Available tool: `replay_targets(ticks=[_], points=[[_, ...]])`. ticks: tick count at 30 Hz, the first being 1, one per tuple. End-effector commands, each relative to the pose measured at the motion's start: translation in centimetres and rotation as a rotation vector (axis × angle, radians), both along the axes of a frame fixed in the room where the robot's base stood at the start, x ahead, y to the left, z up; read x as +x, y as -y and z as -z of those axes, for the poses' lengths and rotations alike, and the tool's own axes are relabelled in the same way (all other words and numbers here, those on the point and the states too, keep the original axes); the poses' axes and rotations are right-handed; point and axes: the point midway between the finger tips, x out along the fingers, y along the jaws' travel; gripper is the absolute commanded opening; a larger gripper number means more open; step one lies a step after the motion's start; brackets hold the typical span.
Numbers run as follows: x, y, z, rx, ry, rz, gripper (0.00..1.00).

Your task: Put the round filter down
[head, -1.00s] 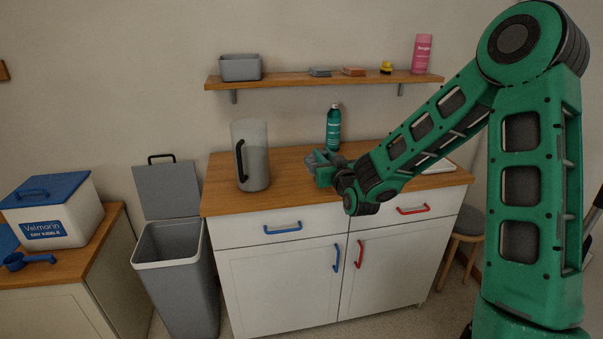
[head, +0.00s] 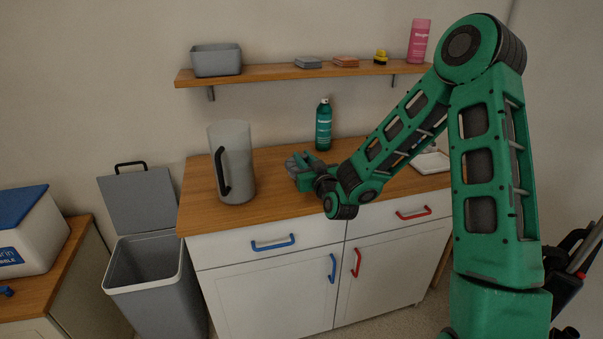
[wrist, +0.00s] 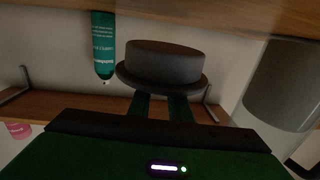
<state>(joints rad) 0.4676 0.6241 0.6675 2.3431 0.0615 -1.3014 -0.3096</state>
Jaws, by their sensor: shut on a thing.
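The round filter (wrist: 165,62) is a dark grey disc with a wider rim. In the wrist view it sits between the fingers of my gripper (wrist: 160,108), which is shut on it. In the head view my green gripper (head: 305,174) is over the wooden counter (head: 270,203), with the grey filter (head: 296,161) partly hidden by the fingers. I cannot tell whether the filter touches the counter. The wrist picture looks upside down, with the counter along its top edge.
A tall grey canister (head: 237,165) with a black handle stands left of my gripper. A teal spray bottle (head: 324,127) stands behind it, and a white tray (head: 431,162) lies to the right. A wall shelf (head: 280,74) hangs above. Bare counter lies between canister and gripper.

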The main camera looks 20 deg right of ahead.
Motion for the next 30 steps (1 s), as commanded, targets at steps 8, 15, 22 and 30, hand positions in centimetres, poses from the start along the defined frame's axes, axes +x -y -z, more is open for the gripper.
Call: replay_targets(ticks=[8,15,22,30], points=[[0.0,-0.3,0.7,-0.002,0.004,-0.004,0.00],[-0.1,-0.5,2.1,-0.003,0.003,-0.004,0.00],[0.0,-0.6,3.5,-0.001,0.001,-0.004,0.00],[0.0,-0.4,4.0,-0.002,0.005,-0.001,0.00]])
